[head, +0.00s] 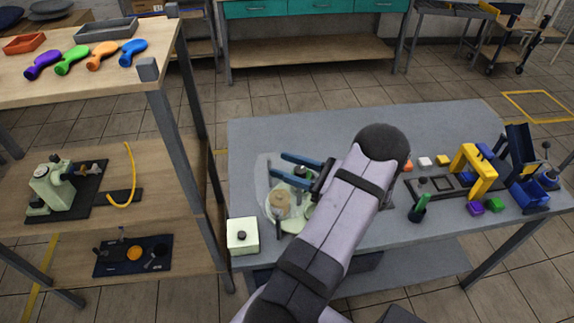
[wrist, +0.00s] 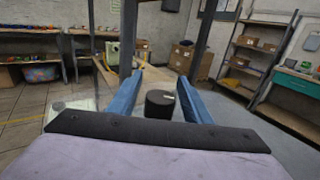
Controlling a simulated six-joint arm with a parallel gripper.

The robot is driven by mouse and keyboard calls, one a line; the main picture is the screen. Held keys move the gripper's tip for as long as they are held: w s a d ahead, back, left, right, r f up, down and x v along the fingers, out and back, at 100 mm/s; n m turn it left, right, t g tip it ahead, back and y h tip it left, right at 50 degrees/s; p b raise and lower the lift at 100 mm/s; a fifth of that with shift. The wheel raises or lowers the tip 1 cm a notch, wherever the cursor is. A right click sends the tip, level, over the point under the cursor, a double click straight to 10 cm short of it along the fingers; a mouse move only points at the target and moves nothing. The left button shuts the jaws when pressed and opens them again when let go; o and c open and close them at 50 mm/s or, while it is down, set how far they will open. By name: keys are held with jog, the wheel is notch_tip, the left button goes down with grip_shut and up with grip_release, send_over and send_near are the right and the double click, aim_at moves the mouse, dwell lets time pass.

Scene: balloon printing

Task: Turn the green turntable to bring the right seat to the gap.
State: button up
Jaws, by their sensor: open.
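The pale green turntable (head: 292,222) stands at the left of the grey table in the head view, partly covered by my gripper and forearm. A round tan part (head: 279,204) sits on it, and a clear curved guard surrounds its left side. My gripper (head: 277,165) has its two blue fingers spread apart above the turntable's far side, pointing left. A dark upright post (head: 300,171) shows between the fingers in the head view. In the wrist view a black cylinder (wrist: 159,104) stands between the open fingers (wrist: 165,85); I cannot tell whether they touch it. The seats and the gap are not clear.
A pale green box (head: 243,236) with a black knob stands at the table's front left corner. A yellow arch (head: 475,170), small coloured blocks and a dark green-topped cup (head: 419,209) stand on the right. The table's back middle is clear. A wooden shelf (head: 100,85) is at left.

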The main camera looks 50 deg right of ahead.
grip_shut()
jog(key=shift+d+m+h, duration=0.2)
jog(key=shift+m+h, duration=0.3)
jog(key=shift+h, duration=0.3)
jog(key=shift+d+m+h+p, duration=0.15)
jog(key=shift+m+h+p, duration=0.1)
jog(key=shift+m+h, duration=0.35)
jog(key=shift+d+m+h+p, duration=0.2)
jog(key=shift+m+h, duration=0.1)
jog(key=shift+h, duration=0.5)
jog(key=shift+d+m+h, duration=0.2)
jog(key=shift+m+h, duration=0.4)
jog(key=shift+h, duration=0.3)
jog(key=shift+d+m+h, duration=0.15)
jog(key=shift+m+h, duration=0.45)
jog(key=shift+h, duration=0.3)
jog(key=shift+d+m+g+h, duration=0.15)
jog(key=shift+m+g+h, duration=0.2)
jog(key=shift+h, duration=0.25)
